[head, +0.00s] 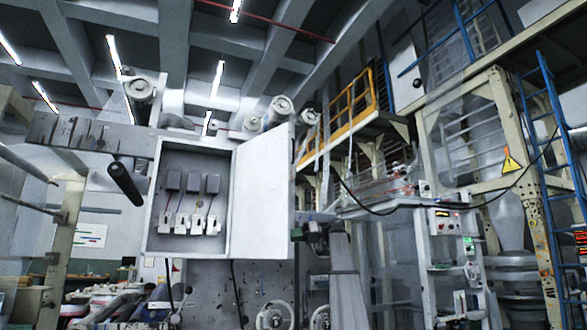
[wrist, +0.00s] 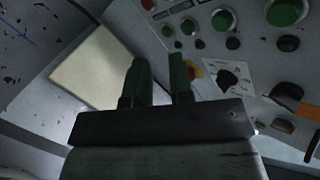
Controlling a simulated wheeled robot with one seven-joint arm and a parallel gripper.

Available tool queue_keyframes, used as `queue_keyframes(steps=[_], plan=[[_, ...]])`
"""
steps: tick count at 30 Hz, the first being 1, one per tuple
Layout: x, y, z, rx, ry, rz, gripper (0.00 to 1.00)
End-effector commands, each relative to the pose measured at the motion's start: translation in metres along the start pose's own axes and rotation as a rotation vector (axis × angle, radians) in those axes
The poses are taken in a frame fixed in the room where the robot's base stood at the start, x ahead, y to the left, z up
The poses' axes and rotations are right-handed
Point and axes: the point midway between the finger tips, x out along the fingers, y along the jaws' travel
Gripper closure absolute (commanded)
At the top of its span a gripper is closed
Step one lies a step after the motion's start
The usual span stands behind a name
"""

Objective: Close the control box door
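The control box (head: 154,205) is a grey box in the middle of the head view, its front open. Several switch units with dark blocks above them show inside. Its door (head: 262,195) is a pale flat panel, swung open to the right side of the box. My gripper (wrist: 160,62) shows two dark fingers with a gap between them and nothing in the gap. In the head view, a dark end piece just right of the door's lower edge appears to be my gripper (head: 298,233); whether it touches the door cannot be told.
In the wrist view, a grey panel with several green buttons (wrist: 287,12) and dark knobs lies beyond the fingers. A pale square plate (wrist: 95,68) is left of them. In the head view, handwheels (head: 274,317) stand below the box and a blue ladder (head: 555,130) at right.

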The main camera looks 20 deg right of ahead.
Motion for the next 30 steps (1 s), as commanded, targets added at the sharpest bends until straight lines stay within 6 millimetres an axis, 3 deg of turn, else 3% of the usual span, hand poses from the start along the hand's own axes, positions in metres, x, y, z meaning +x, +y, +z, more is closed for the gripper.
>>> queue_keyframes(steps=[1, 6, 12, 16, 20, 23, 30], plan=[[-0.021, -0.019, -0.036, -0.05, 0.017, -0.021, 0.79], [-0.079, -0.099, -0.119, -0.222, 0.066, -0.112, 0.79], [-0.128, -0.183, -0.186, -0.388, 0.1, -0.195, 0.79], [-0.144, -0.216, -0.206, -0.449, 0.109, -0.225, 0.79], [-0.148, -0.23, -0.213, -0.474, 0.113, -0.238, 0.79], [-0.141, -0.234, -0.213, -0.477, 0.114, -0.241, 0.79], [-0.103, -0.243, -0.214, -0.475, 0.113, -0.242, 0.79]])
